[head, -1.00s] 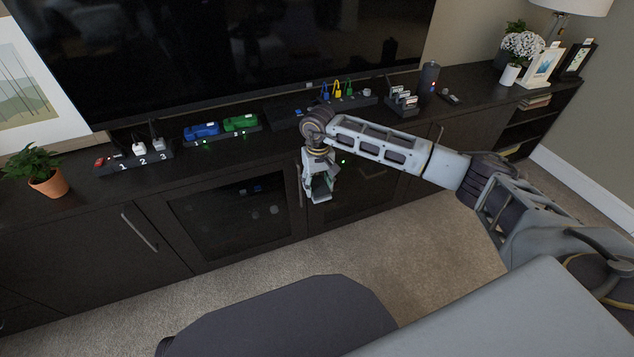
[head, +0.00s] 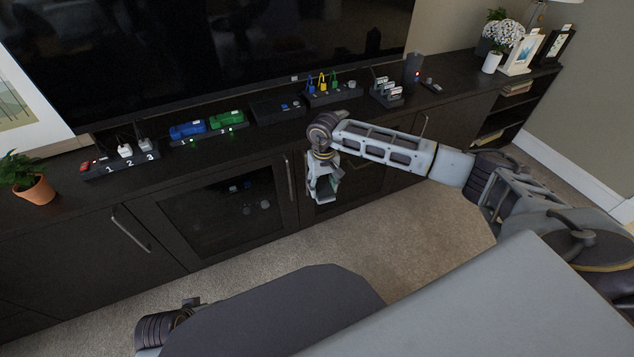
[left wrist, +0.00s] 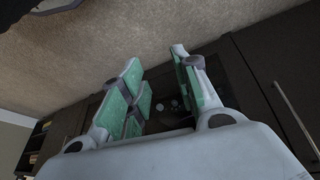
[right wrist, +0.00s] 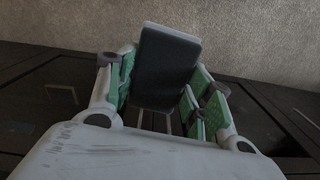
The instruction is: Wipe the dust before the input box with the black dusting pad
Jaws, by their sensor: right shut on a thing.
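My right gripper (head: 323,192) hangs in front of the cabinet doors, below the top's front edge. In the right wrist view it is shut on the flat black dusting pad (right wrist: 165,65), which sits between the green-lined fingers. A box with yellow, blue and green plugs (head: 333,95) stands on the cabinet top behind the right arm; a low black box with blue buttons (head: 278,107) is left of it. I cannot tell which is the input box. No dust can be made out. My left gripper is open and empty in the left wrist view (left wrist: 156,60).
The dark cabinet top (head: 220,148) also holds a numbered power strip (head: 122,165), blue and green devices (head: 208,125), a card rack (head: 386,92), a dark cylinder (head: 413,67) and a potted plant (head: 33,185). A large TV (head: 200,50) stands behind. A narrow front strip is clear.

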